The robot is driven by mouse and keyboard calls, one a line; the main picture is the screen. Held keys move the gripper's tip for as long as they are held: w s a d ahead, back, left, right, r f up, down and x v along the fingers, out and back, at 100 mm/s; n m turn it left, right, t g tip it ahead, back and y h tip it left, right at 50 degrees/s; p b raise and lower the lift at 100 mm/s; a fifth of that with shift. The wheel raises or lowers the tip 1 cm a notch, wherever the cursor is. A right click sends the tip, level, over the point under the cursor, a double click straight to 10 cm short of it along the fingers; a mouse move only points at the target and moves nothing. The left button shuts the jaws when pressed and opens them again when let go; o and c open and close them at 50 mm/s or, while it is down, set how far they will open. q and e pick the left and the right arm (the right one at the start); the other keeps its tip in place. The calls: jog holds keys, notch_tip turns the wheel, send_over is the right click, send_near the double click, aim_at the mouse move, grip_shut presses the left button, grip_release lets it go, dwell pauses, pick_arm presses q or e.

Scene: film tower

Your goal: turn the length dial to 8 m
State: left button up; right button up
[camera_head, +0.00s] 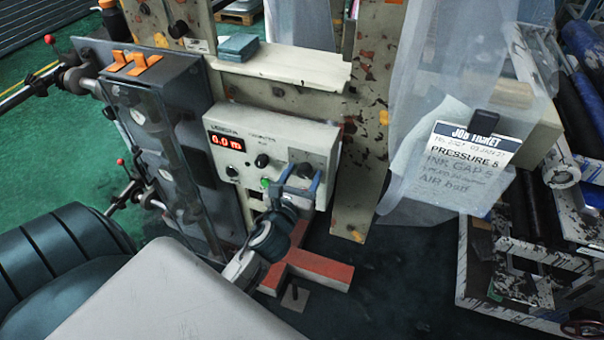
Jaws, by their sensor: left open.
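The beige control panel (279,137) carries a lit red display (227,142) that appears to read 0.0 m. A label above the display seems to say LENGTH. A dark knob (304,170) sits at the panel's right; other dark knobs are at its middle (262,160) and lower left (231,171). The labels are too small to tell which is the length dial. My left gripper (300,178) is open in front of the panel, its blue-tipped fingers on either side of the right knob. I cannot tell whether they touch it. My right gripper is not in view.
A green lit button (265,183) is close to my left gripper. A cream ledge (290,66) with blue pads (238,47) juts out above the panel. Translucent film and a job ticket (467,150) hang at the right. Red-knobbed levers (50,40) stick out at the left.

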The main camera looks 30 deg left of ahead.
pick_arm(q)
jog(key=c, duration=1)
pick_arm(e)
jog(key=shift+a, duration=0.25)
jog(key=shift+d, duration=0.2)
